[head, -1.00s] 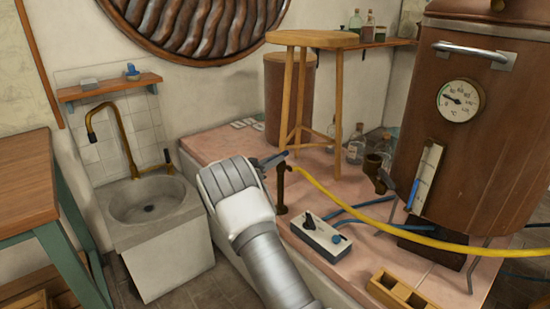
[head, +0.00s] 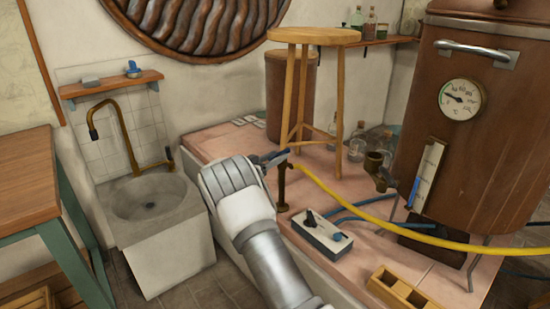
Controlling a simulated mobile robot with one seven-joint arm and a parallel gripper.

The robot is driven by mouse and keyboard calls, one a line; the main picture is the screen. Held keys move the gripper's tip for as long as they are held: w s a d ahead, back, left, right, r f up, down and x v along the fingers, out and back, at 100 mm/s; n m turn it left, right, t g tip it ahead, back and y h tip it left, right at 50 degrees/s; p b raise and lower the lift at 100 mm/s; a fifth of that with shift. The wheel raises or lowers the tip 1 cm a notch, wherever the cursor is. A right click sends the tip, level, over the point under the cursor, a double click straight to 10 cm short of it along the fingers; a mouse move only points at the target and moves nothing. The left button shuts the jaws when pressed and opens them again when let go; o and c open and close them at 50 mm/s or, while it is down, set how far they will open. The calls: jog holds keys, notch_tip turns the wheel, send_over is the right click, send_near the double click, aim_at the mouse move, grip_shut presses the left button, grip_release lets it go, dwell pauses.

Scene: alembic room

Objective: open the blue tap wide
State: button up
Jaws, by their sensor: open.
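The lever lies roughly level and points left, toward my gripper. My gripper (head: 259,163) is open at the lever's left end. My wrist hides most of the fingers, so I cannot tell whether they touch the lever or stand around it. A yellow hose (head: 335,198) runs from the tap to the right.
A wooden stool (head: 312,38) stands just behind the tap. A white control box (head: 318,233) with a blue knob sits in front. A copper boiler (head: 490,130) stands at right, a stone sink (head: 125,235) at left.

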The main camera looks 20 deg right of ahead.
jog(key=p+v, duration=0.3)
jog(key=v, duration=1.4)
jog(key=shift+a, duration=0.25)
